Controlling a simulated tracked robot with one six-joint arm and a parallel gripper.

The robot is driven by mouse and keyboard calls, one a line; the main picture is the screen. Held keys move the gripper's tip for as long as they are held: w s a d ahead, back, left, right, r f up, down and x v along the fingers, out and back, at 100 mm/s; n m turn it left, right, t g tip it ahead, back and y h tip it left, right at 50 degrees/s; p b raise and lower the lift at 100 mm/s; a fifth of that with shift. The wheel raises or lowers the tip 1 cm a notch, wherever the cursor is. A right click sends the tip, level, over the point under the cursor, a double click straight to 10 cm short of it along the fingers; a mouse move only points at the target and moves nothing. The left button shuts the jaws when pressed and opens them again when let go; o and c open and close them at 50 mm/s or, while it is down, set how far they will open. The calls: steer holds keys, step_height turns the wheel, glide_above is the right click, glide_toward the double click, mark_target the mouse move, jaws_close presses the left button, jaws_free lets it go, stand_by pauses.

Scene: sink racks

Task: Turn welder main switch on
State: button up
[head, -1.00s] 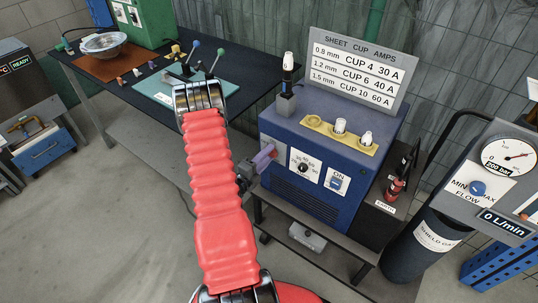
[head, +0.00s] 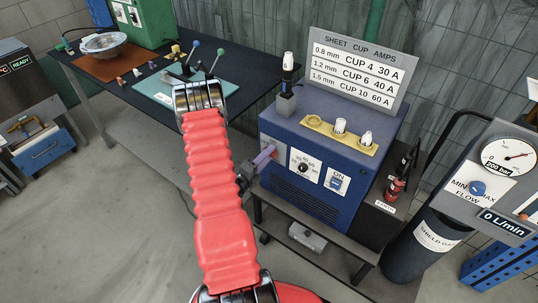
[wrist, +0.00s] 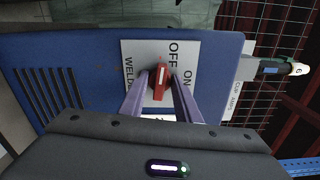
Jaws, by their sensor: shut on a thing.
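The blue welder box (head: 310,165) stands on a bench right of centre in the head view. In the wrist view its panel carries a white plate (wrist: 130,52) with OFF, ON and a partly hidden WELD label. A red main switch handle (wrist: 159,82) with a white mark sits on the plate. It lies nearly upright in the picture, its upper end near OFF. My gripper (wrist: 158,86) is shut on the red handle, a purple finger on each side. In the head view my gripper (head: 264,157) is at the welder's left side, and the switch is hidden there.
Cups in a yellow holder (head: 335,138) and a torch (head: 287,82) stand on the welder, before a sheet of amps (head: 358,75). A gas cylinder (head: 420,245) stands right. A dark table (head: 135,90) with small tools is behind my arm.

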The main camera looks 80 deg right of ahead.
steer(key=shift+a+f+m, duration=0.1)
steer(key=shift+f+m, duration=0.05)
steer(key=shift+m, duration=2.05)
steer(key=shift+f+m, duration=0.1)
steer(key=shift+m, duration=2.1)
steer(key=o, duration=0.8)
steer(key=shift+r, duration=0.1)
steer(key=shift+w+a, duration=0.1)
steer(key=v, duration=0.4)
steer(key=shift+w+a+r, duration=0.1)
steer(key=shift+a, duration=0.15)
